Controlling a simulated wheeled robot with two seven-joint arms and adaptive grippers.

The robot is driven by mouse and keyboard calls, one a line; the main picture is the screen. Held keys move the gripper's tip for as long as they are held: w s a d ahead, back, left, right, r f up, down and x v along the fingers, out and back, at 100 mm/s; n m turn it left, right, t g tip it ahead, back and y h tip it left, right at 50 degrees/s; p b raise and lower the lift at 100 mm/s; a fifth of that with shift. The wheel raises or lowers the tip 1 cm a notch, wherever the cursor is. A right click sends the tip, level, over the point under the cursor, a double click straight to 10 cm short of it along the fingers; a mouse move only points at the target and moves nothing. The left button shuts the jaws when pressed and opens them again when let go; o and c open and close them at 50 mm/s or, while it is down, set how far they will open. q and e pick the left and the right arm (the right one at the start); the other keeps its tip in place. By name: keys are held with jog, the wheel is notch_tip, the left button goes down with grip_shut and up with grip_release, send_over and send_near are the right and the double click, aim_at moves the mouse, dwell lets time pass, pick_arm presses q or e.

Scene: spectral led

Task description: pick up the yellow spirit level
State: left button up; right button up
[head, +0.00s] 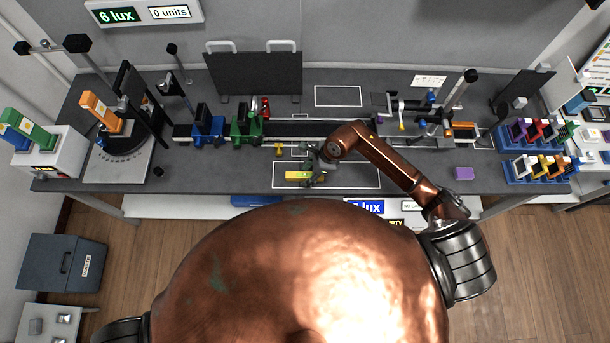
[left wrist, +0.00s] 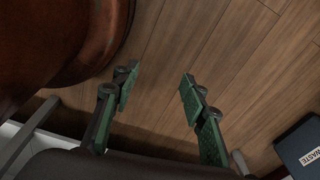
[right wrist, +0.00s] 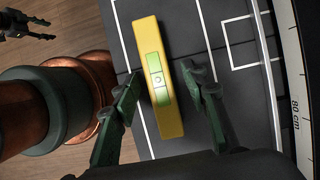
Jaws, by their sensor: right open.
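The yellow spirit level (head: 297,175) lies on the dark bench top, inside a white outlined rectangle near the front edge. In the right wrist view the yellow spirit level (right wrist: 151,50) shows its green vial window and runs lengthwise between the fingers. My right gripper (head: 313,174) is over the level, at its right end in the head view. In the right wrist view my right gripper (right wrist: 160,80) is open, with one finger on each side of the level and gaps beside it. My left gripper (left wrist: 157,80) is open and empty above the wooden floor, away from the bench.
A black rail (head: 300,129) with a scale runs behind the level, carrying a blue holder (head: 208,125) and a green holder (head: 246,124). A small yellow part (head: 279,149) stands behind the level. A grey waste bin (head: 65,262) stands on the floor.

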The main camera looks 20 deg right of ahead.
jog(key=c, duration=0.8)
grip_shut()
pick_arm(q)
jog(key=shift+s, duration=0.8)
jog(key=shift+w+f, duration=0.1)
jog(key=shift+w, duration=0.1)
pick_arm(e)
jog(key=shift+r, duration=0.2)
